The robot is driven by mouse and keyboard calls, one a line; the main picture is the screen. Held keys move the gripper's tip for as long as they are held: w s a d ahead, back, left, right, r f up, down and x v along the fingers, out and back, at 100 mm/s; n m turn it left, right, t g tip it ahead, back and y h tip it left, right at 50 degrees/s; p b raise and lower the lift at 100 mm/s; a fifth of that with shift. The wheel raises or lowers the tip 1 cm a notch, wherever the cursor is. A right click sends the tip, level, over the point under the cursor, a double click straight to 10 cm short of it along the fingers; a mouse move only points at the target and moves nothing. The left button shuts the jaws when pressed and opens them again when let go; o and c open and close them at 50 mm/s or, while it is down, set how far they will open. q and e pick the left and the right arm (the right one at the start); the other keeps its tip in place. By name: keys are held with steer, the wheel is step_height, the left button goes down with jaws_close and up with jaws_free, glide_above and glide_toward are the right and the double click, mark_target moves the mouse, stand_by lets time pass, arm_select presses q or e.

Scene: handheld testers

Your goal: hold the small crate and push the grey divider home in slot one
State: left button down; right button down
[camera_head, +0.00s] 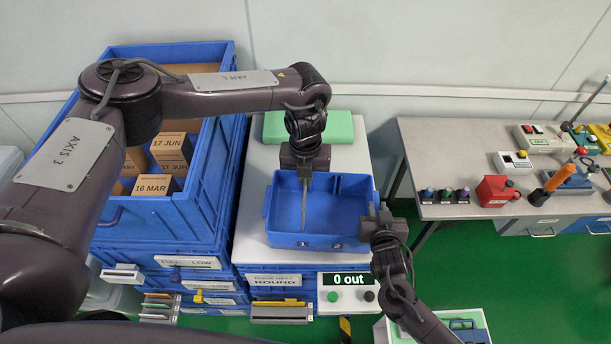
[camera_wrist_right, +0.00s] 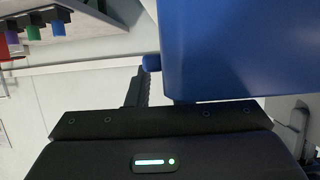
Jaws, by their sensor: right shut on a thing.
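The small blue crate (camera_head: 283,240) stands on a pale top, with the numbers 1 and 2 on its front wall. The grey divider (camera_head: 304,208) stands upright inside it, seen nearly edge-on, roughly in line with number 1. My left gripper (camera_head: 304,174) points down from above, shut on the divider's top end. Whether the divider's lower edge is fully seated cannot be told. My right gripper (camera_head: 376,222) is shut on the crate at its front right corner. In the right wrist view the crate's blue wall (camera_wrist_right: 240,50) is close up beside the jaws.
A large blue bin (camera_head: 150,225) with labelled boxes stands at left. A green block (camera_head: 340,127) lies behind the crate. A grey bench (camera_head: 440,150) with testers stands at right.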

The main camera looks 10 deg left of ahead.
arm_select(q)
steer(key=shift+f, duration=5.35)
steer(key=c, duration=1.5)
jaws_free()
steer(key=shift+c, duration=0.2)
step_height(320, 180, up, 12)
